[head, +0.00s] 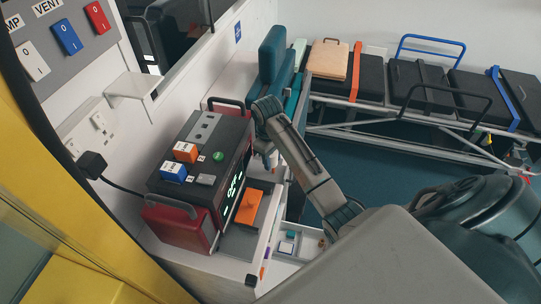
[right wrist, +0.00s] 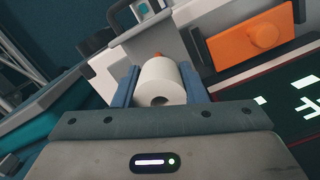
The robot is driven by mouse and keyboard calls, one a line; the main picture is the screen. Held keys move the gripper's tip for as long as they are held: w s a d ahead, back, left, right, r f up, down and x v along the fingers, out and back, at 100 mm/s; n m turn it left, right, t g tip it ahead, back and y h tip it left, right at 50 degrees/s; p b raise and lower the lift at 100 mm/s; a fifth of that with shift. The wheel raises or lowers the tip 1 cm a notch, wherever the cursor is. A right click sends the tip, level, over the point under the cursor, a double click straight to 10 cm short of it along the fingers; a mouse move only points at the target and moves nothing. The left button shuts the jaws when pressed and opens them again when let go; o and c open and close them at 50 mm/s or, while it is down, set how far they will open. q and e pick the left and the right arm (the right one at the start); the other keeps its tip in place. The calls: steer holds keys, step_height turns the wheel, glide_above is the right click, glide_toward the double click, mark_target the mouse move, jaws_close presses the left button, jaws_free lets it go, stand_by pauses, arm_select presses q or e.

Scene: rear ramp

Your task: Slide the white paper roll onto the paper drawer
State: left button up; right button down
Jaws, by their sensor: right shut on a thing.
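The white paper roll (right wrist: 163,82) is between the two blue fingers of my right gripper (right wrist: 160,88) in the right wrist view, its open core facing the camera. In the head view my right gripper (head: 268,158) is beside the monitor's right side, and the roll is mostly hidden there. An orange panel (head: 249,207) sits on a grey part low on the monitor's front; it shows in the right wrist view as an orange plate with a round knob (right wrist: 262,36). I cannot tell if this is the paper drawer. A small orange tip (right wrist: 158,54) shows just behind the roll. The left gripper is not in view.
The monitor (head: 205,150) has a red side with a handle and a lit screen. An open white tray (head: 283,267) with small items lies below my right arm. A stretcher (head: 420,95) stands at the back. A power cord runs to the wall socket (head: 92,130).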

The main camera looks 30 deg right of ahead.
steer(key=shift+s+d, duration=0.6)
steer(key=shift+s, duration=0.15)
steer(key=shift+f, duration=0.35)
stand_by(1.0)
steer(key=shift+r, duration=0.4)
stand_by(2.5)
stand_by(0.5)
steer(key=shift+f, duration=0.4)
stand_by(0.8)
steer(key=shift+r, duration=0.35)
steer(key=shift+s+d, duration=0.1)
